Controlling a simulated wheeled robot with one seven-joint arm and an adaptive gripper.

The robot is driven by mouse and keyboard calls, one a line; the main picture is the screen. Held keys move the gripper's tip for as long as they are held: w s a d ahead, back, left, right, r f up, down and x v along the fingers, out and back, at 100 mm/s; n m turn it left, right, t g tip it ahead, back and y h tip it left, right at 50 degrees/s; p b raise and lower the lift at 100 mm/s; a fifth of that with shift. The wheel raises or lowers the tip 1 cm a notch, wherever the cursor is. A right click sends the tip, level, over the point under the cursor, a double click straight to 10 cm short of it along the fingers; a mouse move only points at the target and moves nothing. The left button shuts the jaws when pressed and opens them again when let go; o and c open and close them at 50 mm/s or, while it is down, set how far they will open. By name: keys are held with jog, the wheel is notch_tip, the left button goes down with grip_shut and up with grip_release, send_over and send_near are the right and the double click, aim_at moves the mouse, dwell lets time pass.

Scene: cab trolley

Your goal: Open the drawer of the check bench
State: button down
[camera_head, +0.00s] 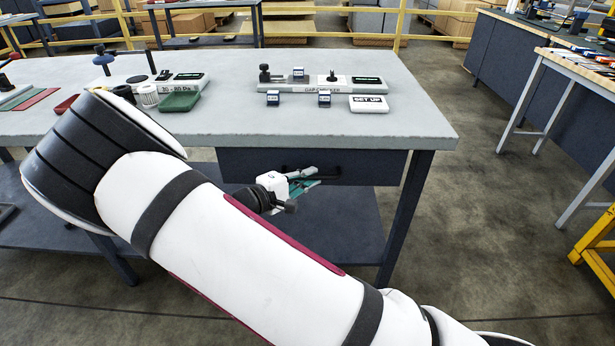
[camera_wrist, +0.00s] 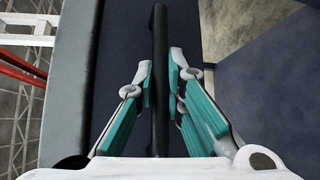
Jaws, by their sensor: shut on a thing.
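The check bench (camera_head: 405,120) has a grey top. Its dark blue drawer (camera_head: 375,168) sits under the right part of the top, with its front close below the top's edge and no visible gap. The drawer's black bar handle (camera_wrist: 160,25) runs up the middle of the wrist view. My gripper (camera_wrist: 162,72), with grey and teal fingers, has one finger on each side of the bar and is shut on it. In the head view my gripper (camera_head: 306,178) is at the drawer front, partly hidden by my wrist.
A gauge block labelled GAP CHECKER (camera_head: 310,86), small blue-white blocks and a SET UP sign (camera_head: 369,104) stand on the top. A green tray (camera_head: 180,101) is left of them. A lower shelf (camera_head: 335,225) lies below the drawer. Open floor is at right, before another table (camera_head: 585,75).

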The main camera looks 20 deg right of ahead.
jog(key=s+a+p, duration=0.4)
jog(key=s, duration=0.9)
jog(key=s+a+p, duration=0.4)
jog(key=s, duration=1)
jog(key=shift+a+p, duration=0.4)
jog(key=c, duration=1.7)
grip_release()
jog(key=shift+o, duration=0.2)
jog(key=shift+a, duration=0.1)
jog(key=v, duration=1.1)
jog(key=shift+s+a, duration=0.2)
jog(key=shift+a, duration=0.15)
